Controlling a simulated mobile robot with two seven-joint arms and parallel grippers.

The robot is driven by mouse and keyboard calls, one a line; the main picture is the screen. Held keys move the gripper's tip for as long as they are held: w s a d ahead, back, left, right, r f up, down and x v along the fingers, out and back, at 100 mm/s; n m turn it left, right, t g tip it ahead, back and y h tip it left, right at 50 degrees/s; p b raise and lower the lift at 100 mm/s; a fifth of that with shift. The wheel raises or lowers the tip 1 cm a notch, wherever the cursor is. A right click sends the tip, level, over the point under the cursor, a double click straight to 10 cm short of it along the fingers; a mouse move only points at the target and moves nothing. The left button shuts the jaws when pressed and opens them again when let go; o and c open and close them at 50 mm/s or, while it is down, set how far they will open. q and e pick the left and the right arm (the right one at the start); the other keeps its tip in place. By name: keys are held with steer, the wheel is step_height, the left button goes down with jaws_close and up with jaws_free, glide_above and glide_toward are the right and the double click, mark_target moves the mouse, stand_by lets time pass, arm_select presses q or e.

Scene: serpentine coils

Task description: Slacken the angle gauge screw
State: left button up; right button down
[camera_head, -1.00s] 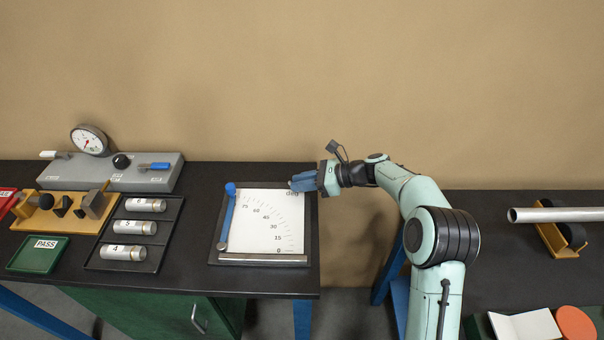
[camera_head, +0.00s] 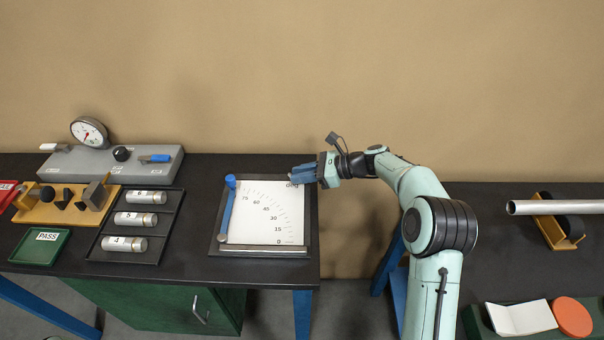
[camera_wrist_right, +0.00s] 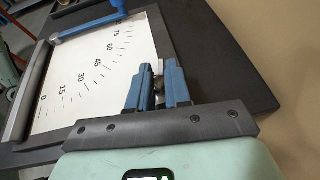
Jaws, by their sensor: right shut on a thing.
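The angle gauge (camera_head: 232,247) is a dark-framed board with a white degree dial (camera_head: 268,212) on the left table. Its blue swing arm (camera_head: 227,210) stands near the 75 side, with a blue knob (camera_head: 231,182) at the top. It also shows in the right wrist view (camera_wrist_right: 98,55). My right gripper (camera_head: 300,173) is at the board's upper right corner. Its blue fingers (camera_wrist_right: 157,85) are shut on a small grey metal piece (camera_wrist_right: 158,68) at the board's edge, apparently the screw, mostly hidden between the fingers. My left gripper is out of view.
A grey block with a round gauge (camera_head: 89,132) stands at the back left. A black tray (camera_head: 160,224) with numbered cylinders and a green PASS tray (camera_head: 40,246) lie left of the angle gauge.

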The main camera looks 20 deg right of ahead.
steer(key=shift+s+f, duration=0.15)
steer(key=shift+f, duration=0.3)
steer(key=c, duration=1.3)
jaws_free()
steer(key=shift+a, duration=0.1)
steer(key=shift+r, duration=0.15)
steer(key=shift+r, duration=0.1)
steer(key=v, duration=1.3)
